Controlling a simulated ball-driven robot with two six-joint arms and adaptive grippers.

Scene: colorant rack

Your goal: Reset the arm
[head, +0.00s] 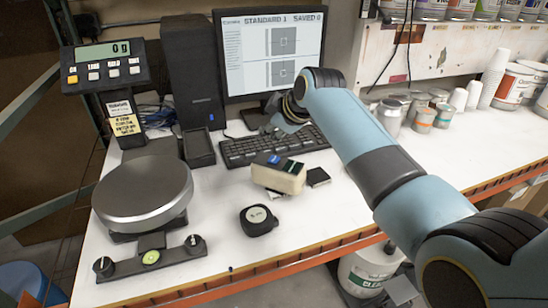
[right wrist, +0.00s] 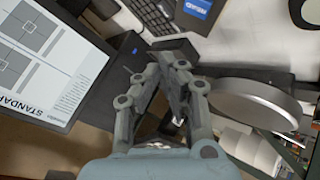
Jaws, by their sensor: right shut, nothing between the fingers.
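My right arm reaches in from the right in the head view. Its gripper (head: 287,120) is over the table in front of the monitor, partly hidden by its own wrist. In the right wrist view the gripper's fingers (right wrist: 174,62) are closed together with nothing between them. The keyboard (head: 275,146) lies below and behind the gripper. My left gripper is not in view.
A scale (head: 142,187) with its display (head: 104,65) stands at the left. The monitor (head: 268,50), a beige device (head: 279,175) and a black tape measure (head: 258,220) are near the arm. Cans (head: 424,120) and cups (head: 495,66) stand at the right. The front middle is clear.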

